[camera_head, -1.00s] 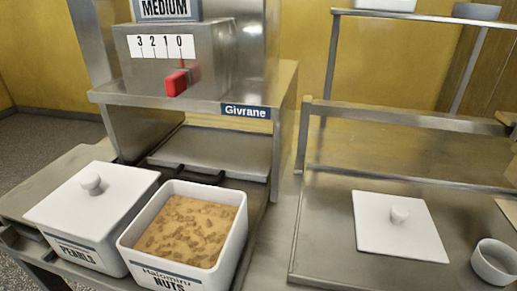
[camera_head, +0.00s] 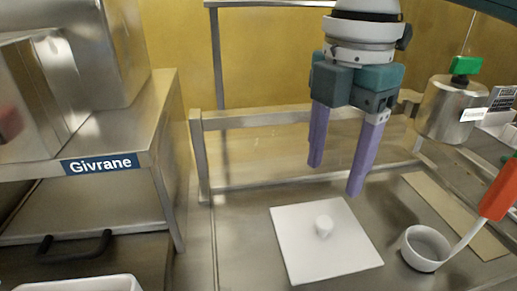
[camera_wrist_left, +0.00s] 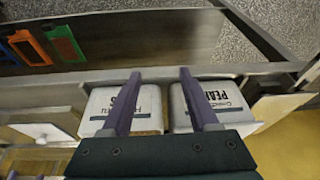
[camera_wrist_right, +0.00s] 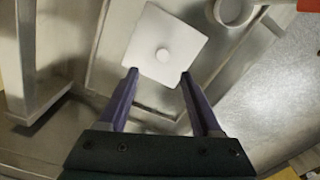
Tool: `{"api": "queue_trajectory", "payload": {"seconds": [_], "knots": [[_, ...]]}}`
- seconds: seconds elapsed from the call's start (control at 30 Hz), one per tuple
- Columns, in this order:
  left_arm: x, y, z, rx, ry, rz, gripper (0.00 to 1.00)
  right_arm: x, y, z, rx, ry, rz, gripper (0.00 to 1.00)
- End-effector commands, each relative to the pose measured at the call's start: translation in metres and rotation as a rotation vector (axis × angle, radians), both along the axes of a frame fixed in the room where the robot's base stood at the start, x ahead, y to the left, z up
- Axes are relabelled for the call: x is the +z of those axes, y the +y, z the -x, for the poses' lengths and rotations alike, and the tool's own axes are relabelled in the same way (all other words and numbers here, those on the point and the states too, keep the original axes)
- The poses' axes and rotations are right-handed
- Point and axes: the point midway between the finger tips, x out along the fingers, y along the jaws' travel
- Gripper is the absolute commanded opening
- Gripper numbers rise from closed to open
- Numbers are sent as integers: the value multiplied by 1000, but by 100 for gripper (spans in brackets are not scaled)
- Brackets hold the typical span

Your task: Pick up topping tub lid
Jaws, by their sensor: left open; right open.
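The topping tub lid (camera_head: 305,250) is a white square plate with a round knob (camera_head: 324,226) in its middle, lying flat on the steel counter. My right gripper (camera_head: 336,178) is open and empty above the lid, with its purple fingers pointing down and apart from it. In the right wrist view the lid (camera_wrist_right: 180,58) lies beyond the open fingertips (camera_wrist_right: 158,74), knob facing up. My left gripper (camera_wrist_left: 160,75) is open in the left wrist view, over two white tubs, the one on the right lettered PEARLS (camera_wrist_left: 208,92).
A small white bowl (camera_head: 424,250) with an orange-handled tool (camera_head: 497,195) stands right of the lid. A steel pot (camera_head: 447,108) is behind it. A rail (camera_head: 255,118) runs along the back. The Givrane machine (camera_head: 100,150) stands at left.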

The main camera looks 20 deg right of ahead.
Motion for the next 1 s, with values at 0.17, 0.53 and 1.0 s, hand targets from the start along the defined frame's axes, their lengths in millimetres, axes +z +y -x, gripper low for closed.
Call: {"api": "queue_trajectory", "payload": {"seconds": [0.17, 0.53, 1.0], "knots": [[-4, -1, 0, 0, 1, 2, 60, -25, -2, 1, 4, 8, 1, 66], [-9, -1, 1, 0, 2, 2, 60, -69, -1, 4, 3, 6, 1, 66], [-13, 1, 1, -4, 3, -6, 60, -97, -1, 4, 5, 1, 1, 66]]}}
